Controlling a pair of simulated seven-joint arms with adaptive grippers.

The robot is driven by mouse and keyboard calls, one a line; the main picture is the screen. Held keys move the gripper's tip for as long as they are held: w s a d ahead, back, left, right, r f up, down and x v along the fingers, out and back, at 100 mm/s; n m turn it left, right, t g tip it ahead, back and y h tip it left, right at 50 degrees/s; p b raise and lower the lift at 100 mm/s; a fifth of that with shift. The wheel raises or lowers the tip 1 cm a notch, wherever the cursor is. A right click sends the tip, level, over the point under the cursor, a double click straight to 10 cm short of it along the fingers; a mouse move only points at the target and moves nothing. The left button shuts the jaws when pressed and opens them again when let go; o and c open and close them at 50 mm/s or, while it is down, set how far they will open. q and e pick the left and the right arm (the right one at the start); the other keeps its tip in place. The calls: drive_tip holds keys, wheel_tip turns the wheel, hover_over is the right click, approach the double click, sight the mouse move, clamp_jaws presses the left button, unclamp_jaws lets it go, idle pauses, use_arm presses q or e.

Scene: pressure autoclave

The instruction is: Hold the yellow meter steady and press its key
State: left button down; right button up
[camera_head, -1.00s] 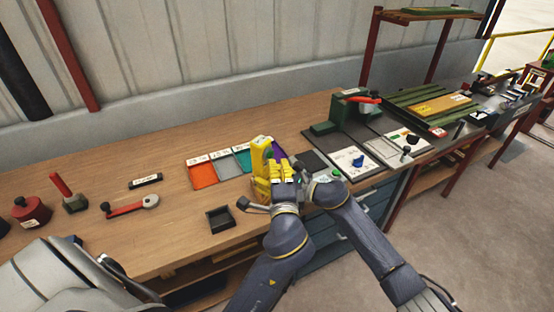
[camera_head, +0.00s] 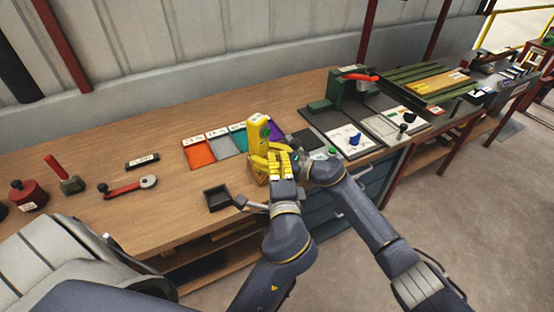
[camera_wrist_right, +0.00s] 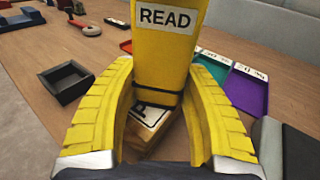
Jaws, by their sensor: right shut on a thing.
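The yellow meter (camera_head: 257,134) stands upright on the wooden bench, with a green patch near its top. In the right wrist view the meter (camera_wrist_right: 160,60) bears a READ label, and a dark band crosses it lower down. My right gripper (camera_wrist_right: 158,115) is shut on the meter, with one yellow finger on each side; its fingers are partly hidden in the head view. My left gripper (camera_head: 281,160) is just in front and right of the meter, its yellow fingers close together. I cannot tell whether it touches the meter. The key cannot be made out clearly.
A small black tray (camera_head: 207,205) lies left of the left gripper. Coloured trays, such as the orange tray (camera_head: 189,161), lie behind the meter. A red-handled crank (camera_head: 122,189) lies to the left, and a green press (camera_head: 346,92) stands to the right.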

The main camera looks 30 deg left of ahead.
drive_tip(key=o, duration=0.9)
